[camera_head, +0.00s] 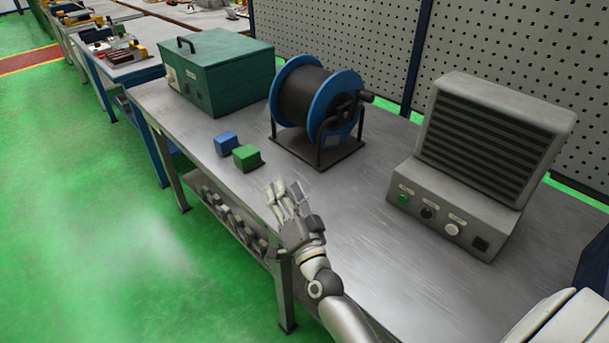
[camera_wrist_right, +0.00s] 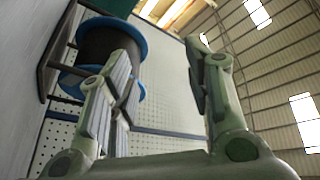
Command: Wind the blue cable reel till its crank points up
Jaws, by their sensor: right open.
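The blue cable reel (camera_head: 322,97), with blue flanges and dark cable, stands in a dark frame on the metal table. Its black crank (camera_head: 364,97) is on the right flange, with the handle sticking out to the right; its exact angle is hard to tell. My right gripper (camera_head: 286,192) is open and empty near the table's front edge, in front of the reel and apart from it. In the right wrist view the reel (camera_wrist_right: 110,45) shows at upper left, partly behind one finger of the gripper (camera_wrist_right: 162,70). My left gripper is not in view.
A green box (camera_head: 222,78) with a handle stands left of the reel. A blue cube (camera_head: 226,143) and a green cube (camera_head: 246,157) lie near the front edge. A grey vented unit (camera_head: 485,150) with buttons stands right. The table (camera_head: 345,215) between is clear.

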